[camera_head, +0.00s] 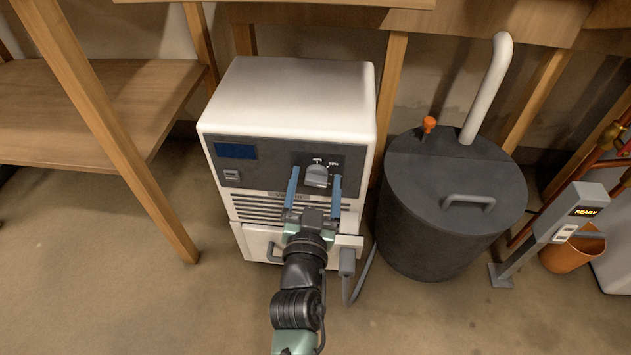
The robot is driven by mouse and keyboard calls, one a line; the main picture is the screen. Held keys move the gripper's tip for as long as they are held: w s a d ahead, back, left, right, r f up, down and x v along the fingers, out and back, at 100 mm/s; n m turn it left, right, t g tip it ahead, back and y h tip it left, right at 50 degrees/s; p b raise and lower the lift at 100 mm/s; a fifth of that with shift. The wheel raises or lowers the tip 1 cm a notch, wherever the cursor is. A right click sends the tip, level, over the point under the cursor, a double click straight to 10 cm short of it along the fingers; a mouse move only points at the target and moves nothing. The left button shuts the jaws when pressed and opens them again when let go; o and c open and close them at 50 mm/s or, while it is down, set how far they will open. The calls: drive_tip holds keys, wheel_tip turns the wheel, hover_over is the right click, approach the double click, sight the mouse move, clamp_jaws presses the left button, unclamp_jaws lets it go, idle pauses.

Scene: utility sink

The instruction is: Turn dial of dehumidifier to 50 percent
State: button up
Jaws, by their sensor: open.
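The white dehumidifier (290,95) stands on the floor at the centre of the head view. Its dark front panel holds a grey dial (317,175) at the right, with small white marks above it that are too small to read surely. A blank blue display (235,151) is at the panel's left. My gripper (315,182) is at the panel, open, with one blue finger on each side of the dial. I cannot tell whether the fingers touch the dial or the panel. The gripper and wrist hide part of the vents and lower front.
A dark round tank (450,215) with a lid handle, an orange knob and a pale pipe stands close at the right. A grey post with a lit readout (583,211) is farther right. A wooden shelf (110,100) is at the left. The floor in front is clear.

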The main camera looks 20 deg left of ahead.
clamp_jaws()
idle(0.4)
drive_tip(key=n, duration=0.4)
drive_tip(key=shift+n+p, duration=0.4)
drive_tip(key=n, duration=0.4)
drive_tip(key=shift+n, duration=0.4)
drive_tip(key=shift+p, duration=0.3)
unclamp_jaws()
